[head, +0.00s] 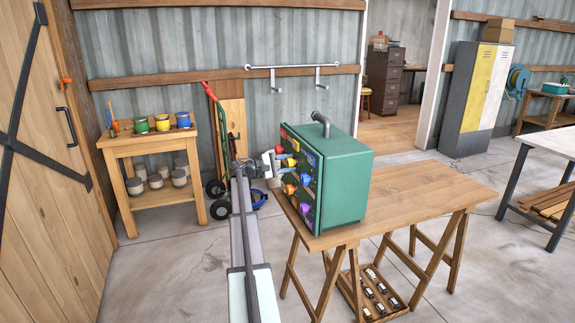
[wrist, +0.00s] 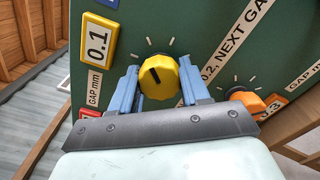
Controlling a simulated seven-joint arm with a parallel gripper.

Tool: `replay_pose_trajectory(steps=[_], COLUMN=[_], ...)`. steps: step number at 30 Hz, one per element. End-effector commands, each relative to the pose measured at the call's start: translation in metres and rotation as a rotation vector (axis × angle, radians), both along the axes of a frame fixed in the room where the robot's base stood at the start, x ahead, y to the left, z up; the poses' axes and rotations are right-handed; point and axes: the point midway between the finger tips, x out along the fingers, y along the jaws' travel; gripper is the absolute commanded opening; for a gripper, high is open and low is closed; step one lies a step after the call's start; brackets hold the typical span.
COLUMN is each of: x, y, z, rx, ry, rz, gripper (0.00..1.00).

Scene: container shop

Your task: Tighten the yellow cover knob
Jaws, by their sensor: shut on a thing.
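The yellow knob (wrist: 158,77) sits on the dark green panel of the box (head: 346,185), with a black pointer line on its face and pale tick marks around it. My gripper (wrist: 160,84) has its two blue fingers on either side of the knob, shut on it. In the head view my gripper (head: 272,162) is at the left face of the box, and the knob is too small there to make out surely. A yellow plate reading 0.1 (wrist: 97,45) is left of the knob, with a GAP mm label below it.
An orange knob (wrist: 247,100) is close to the right finger, by a 0.3 plate. A red plate (wrist: 89,113) is at lower left. The box stands on a wooden trestle table (head: 425,190). A shelf with paint pots (head: 150,145) and a hand truck stand behind my arm.

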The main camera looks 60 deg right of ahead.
Motion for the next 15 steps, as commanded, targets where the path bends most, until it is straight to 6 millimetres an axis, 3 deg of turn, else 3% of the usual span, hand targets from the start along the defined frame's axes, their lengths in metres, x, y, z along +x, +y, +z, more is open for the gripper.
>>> replay_pose_trajectory(steps=[7,8,15], x=[0.0001,0.0001,0.0001], y=[0.0003,0.0003,0.0002], z=[0.0001,0.0001,0.0001], rx=[0.001,0.001,0.001], ry=[0.001,0.001,0.001], rz=[0.000,0.000,0.000], gripper=[0.16,0.47,0.70])
